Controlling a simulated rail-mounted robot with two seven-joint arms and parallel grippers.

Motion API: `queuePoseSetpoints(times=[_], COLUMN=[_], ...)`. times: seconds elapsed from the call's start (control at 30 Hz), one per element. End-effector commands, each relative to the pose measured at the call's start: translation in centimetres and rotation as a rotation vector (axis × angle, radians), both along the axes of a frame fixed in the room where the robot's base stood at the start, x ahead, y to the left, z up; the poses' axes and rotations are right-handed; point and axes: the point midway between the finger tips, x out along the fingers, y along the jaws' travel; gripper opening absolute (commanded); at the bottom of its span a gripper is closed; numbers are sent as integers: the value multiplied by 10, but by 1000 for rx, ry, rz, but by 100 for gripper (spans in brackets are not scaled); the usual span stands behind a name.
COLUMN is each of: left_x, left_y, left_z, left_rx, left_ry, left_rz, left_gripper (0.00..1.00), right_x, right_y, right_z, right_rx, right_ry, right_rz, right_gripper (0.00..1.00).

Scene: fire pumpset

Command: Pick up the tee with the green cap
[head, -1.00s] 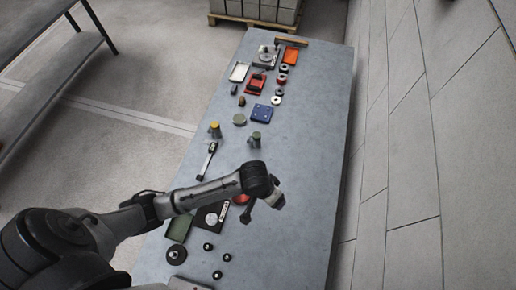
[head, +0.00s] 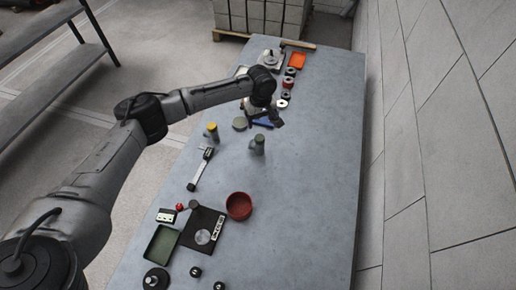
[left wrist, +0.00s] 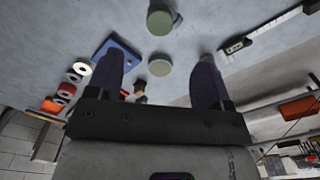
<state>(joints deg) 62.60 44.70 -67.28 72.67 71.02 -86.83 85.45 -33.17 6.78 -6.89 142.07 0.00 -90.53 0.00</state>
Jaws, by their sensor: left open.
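The tee with the green cap (head: 257,144) stands upright on the grey table, its body grey and its cap dull green. In the left wrist view I see a round green top, likely this tee (left wrist: 160,20), near the top edge. My left gripper (head: 272,121) is open and empty, above the table just beyond the tee in the head view. Its two fingers (left wrist: 160,85) are spread wide in the left wrist view, and the tee is not between them. My right gripper is not in view.
A flat green disc (head: 239,123) and a yellow-capped fitting (head: 212,130) stand near the tee. A blue plate (head: 262,125) is partly hidden by my gripper. A caliper (head: 201,168) and a red bowl (head: 239,206) lie nearer. The table's right side is clear.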

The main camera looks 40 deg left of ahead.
Motion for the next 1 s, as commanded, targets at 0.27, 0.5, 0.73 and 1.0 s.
queuePoseSetpoints(times=[0.27,0.5,0.73,1.0], left_x=[0,0,0,2], left_y=[1,0,1,2], left_z=[-49,-72,-86,-119], left_rx=[2,1,2,0], left_ry=[1,0,2,1], left_rz=[4,2,3,2], left_gripper=[74,74,74,74], right_x=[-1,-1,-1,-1], right_y=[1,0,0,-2], right_z=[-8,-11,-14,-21], right_rx=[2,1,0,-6], right_ry=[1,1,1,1], right_rz=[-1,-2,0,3], right_gripper=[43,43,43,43])
